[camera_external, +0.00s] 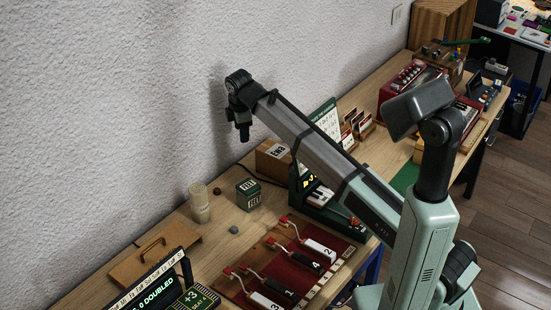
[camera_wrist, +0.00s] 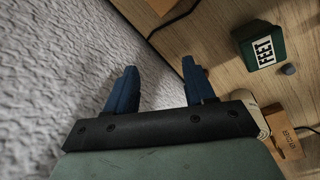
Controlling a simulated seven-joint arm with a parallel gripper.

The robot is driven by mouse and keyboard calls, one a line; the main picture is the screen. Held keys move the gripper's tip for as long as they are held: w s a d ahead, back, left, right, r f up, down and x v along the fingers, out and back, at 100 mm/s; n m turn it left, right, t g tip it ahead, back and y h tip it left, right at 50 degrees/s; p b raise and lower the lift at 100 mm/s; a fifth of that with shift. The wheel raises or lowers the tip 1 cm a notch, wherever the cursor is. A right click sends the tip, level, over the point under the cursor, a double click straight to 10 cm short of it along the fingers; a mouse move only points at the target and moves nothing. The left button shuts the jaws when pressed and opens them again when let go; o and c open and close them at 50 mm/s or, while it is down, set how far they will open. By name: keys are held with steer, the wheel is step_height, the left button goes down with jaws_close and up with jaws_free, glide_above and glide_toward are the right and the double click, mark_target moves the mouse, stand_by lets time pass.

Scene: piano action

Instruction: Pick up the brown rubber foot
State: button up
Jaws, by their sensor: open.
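A small dark brown round piece, which looks like the brown rubber foot (camera_external: 217,190), lies on the wooden bench near the wall, left of a green box labelled FEET (camera_external: 248,196). A small grey foot (camera_external: 234,230) lies in front of the box and also shows in the wrist view (camera_wrist: 289,69). My gripper (camera_external: 243,138) hangs pointing down, well above the bench near the wall. Its blue fingers are spread and empty in the wrist view (camera_wrist: 158,68).
A beige cylinder (camera_external: 200,205) stands left of the brown piece. A wooden board with a handle (camera_external: 155,255) lies farther left. A cardboard box (camera_external: 272,160) stands behind the FEET box. A red mat with numbered keys (camera_external: 260,265) fills the front. The wall borders the bench closely.

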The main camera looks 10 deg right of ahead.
steer(key=s+a+f+n+g+y, duration=0.1)
steer(key=s+a+f+n+g, duration=0.25)
steer(key=s+a, duration=0.4)
steer(key=n, duration=0.1)
glide_above(217, 189)
steer(key=f, duration=0.8)
steer(key=shift+d, duration=0.25)
steer(key=shift+a+f, duration=0.1)
steer(key=shift+f, duration=2.5)
steer(key=shift+c, duration=0.2)
jaws_close()
